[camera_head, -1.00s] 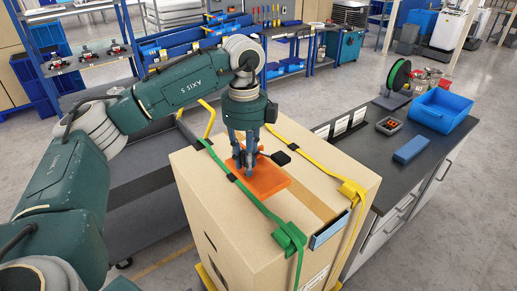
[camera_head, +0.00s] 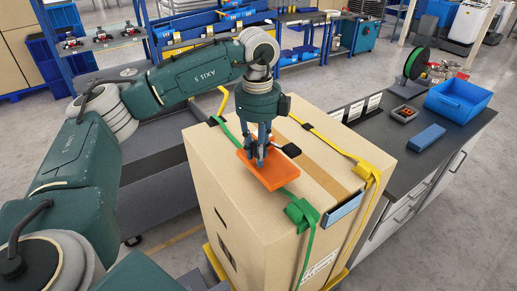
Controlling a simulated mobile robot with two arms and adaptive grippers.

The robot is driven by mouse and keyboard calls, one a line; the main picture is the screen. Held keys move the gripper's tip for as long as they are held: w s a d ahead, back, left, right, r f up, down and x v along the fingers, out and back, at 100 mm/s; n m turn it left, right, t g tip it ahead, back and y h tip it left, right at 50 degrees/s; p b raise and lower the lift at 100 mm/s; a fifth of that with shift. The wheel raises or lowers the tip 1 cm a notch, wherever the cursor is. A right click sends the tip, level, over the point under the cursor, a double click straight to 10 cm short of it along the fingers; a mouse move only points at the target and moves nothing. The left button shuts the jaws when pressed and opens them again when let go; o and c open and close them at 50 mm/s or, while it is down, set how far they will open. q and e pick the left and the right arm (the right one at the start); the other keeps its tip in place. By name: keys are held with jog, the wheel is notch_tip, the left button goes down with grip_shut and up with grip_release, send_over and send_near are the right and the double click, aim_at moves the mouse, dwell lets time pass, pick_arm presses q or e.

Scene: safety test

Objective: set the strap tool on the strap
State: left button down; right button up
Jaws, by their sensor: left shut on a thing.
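My left gripper (camera_head: 262,158) points down over the top of a tall cardboard box (camera_head: 235,190). It is shut on the orange strap tool (camera_head: 267,181), a flat plate with a black part (camera_head: 291,150) at its right. The plate covers part of the green strap (camera_head: 228,131), which shows again below it and runs to a green buckle (camera_head: 302,214) at the box's near edge. I cannot tell whether the plate touches the strap or hovers just above it. A yellow strap (camera_head: 325,138) lies farther right, with a yellow buckle (camera_head: 367,173). My right gripper is out of view.
A blue label plate (camera_head: 343,209) is at the box's near top edge. Right of the box, a dark workbench (camera_head: 405,150) holds a blue bin (camera_head: 458,99), a blue block (camera_head: 427,138) and a green spool (camera_head: 414,62). A grey cart (camera_head: 150,155) stands left.

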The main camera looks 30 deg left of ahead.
pick_arm(q)
notch_tip(320, 180, down, 2)
jog(key=shift+w+f+b, duration=0.15)
jog(key=shift+f+b, duration=0.05)
jog(key=shift+b, duration=0.45)
jog(key=shift+f+b, duration=0.4)
jog(key=shift+f, duration=0.35)
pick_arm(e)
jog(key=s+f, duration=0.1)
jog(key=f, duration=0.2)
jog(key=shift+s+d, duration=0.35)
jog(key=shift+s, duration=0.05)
pick_arm(q)
jog(key=c, duration=1.4)
grip_release()
jog(key=o, duration=0.3)
jog(key=shift+f, duration=0.1)
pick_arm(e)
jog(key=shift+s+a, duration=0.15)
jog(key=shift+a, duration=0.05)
